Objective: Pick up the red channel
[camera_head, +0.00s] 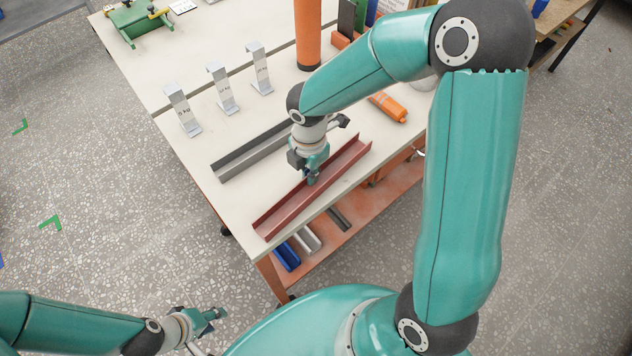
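The red channel (290,208) lies at a slant along the near edge of the pale table, its open side up. My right gripper (311,181) points down at the middle of the red channel, with its fingertips at or just inside the trough. The fingers hide a small part of the channel. I cannot tell whether they touch a wall of it or how far apart they are. My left gripper (217,315) is low at the bottom left, away from the table, with nothing visible in it. Its finger opening is unclear.
A grey channel (240,157) lies behind the red one, partly hidden by my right arm. Several upright metal brackets (222,90), an orange cylinder (307,35) and an orange tube (388,106) stand or lie farther back. A lower shelf (345,218) holds more channels.

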